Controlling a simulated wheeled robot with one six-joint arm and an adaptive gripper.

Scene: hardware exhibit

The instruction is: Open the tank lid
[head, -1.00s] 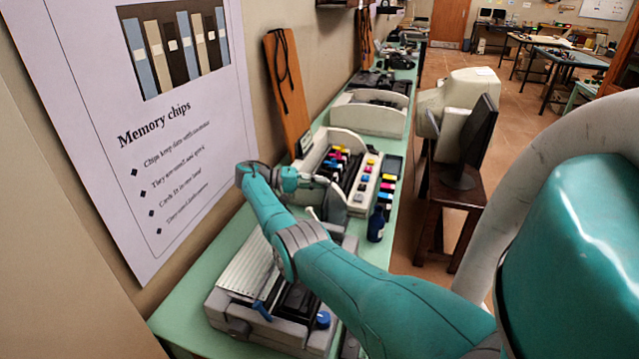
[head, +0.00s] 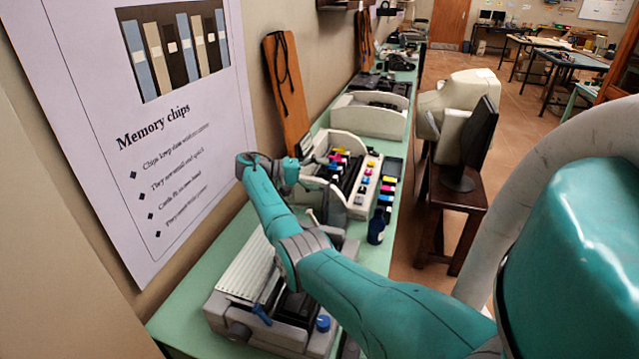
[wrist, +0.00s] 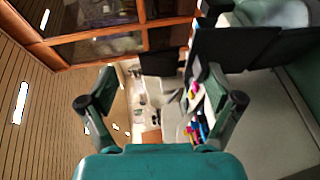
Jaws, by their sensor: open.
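A cream printer (head: 347,141) stands open on the green bench, with coloured cartridges inside and a pale tank strip (head: 361,203) with coloured caps along its right side. I cannot make out a separate tank lid or its state. My gripper (head: 318,187) is above the printer's near left side, partly hidden by its own wrist. In the wrist view my gripper (wrist: 162,82) has its fingers spread wide with nothing between them. Coloured parts of the printer (wrist: 196,125) show beyond the right finger, apart from it.
A dark blue bottle (head: 376,227) stands at the printer's near right corner. A grey machine (head: 248,270) lies below my arm. A wooden board (head: 287,90) leans on the wall behind. A monitor (head: 478,145) stands on a dark stand across a narrow gap of floor.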

